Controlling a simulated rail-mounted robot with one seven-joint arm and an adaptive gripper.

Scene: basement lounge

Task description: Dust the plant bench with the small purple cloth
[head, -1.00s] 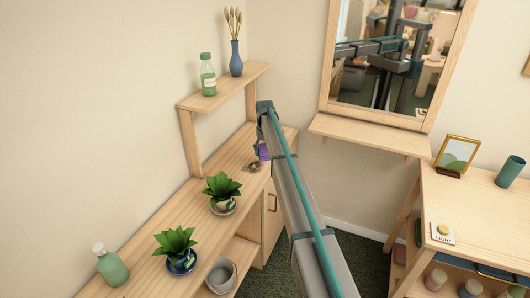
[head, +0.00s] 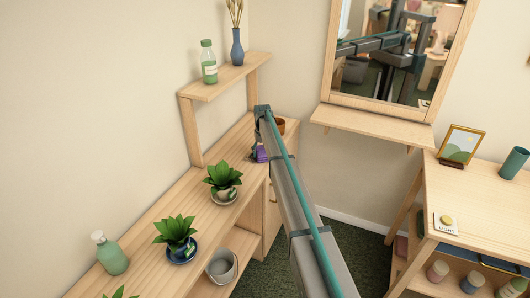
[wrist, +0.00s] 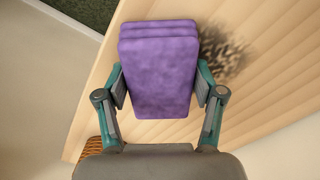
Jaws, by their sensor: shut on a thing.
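The small purple cloth (wrist: 158,75) is a folded, thick pad held between the two fingers of my gripper (wrist: 160,95). In the head view the cloth (head: 260,155) shows low over the plant bench, partly behind my arm. The plant bench (head: 195,212) is a long pale wood top along the left wall. A dark smudge of dust (wrist: 228,55) lies on the wood right beside the cloth in the wrist view, partly hidden by it. I cannot tell whether the cloth touches the wood.
Potted plants (head: 222,176) (head: 176,232) and a green pump bottle (head: 111,254) stand along the bench's near part. A terracotta pot (head: 280,124) stands at its far end. A raised shelf (head: 225,77) holds a bottle and a vase. A grey pot (head: 221,264) sits below.

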